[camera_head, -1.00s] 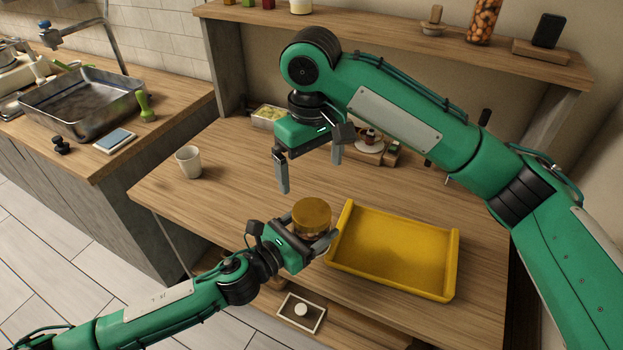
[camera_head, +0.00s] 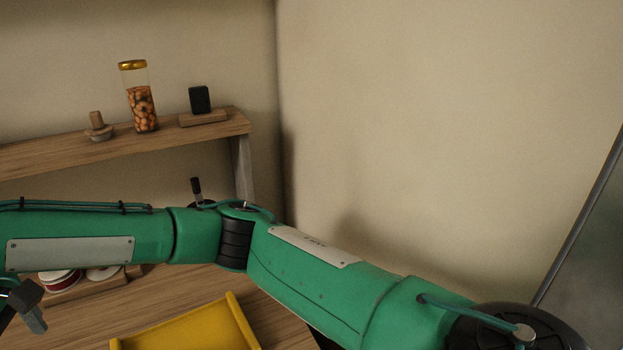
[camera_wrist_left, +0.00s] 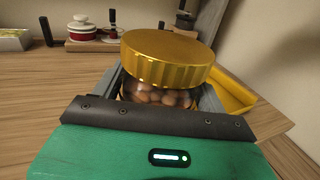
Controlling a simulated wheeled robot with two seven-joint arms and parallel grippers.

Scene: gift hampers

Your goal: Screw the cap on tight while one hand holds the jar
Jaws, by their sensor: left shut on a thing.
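In the left wrist view a glass jar (camera_wrist_left: 158,96) of brown nuts stands between the fingers of my left gripper (camera_wrist_left: 155,100), which is shut on it. A wide ribbed gold cap (camera_wrist_left: 167,58) sits on top of the jar. I cannot tell how tight the cap is. The jar and my left gripper are outside the head view. In the head view only a small part of my right gripper (camera_head: 35,320) shows at the left edge, so its opening is hidden. The right gripper is not seen at the cap in the left wrist view.
A yellow tray (camera_head: 190,325) lies on the wooden table (camera_head: 285,325). A shelf (camera_head: 60,150) above carries a tall gold-capped nut jar (camera_head: 142,105), a wooden stamp (camera_head: 97,125) and a black block (camera_head: 200,99).

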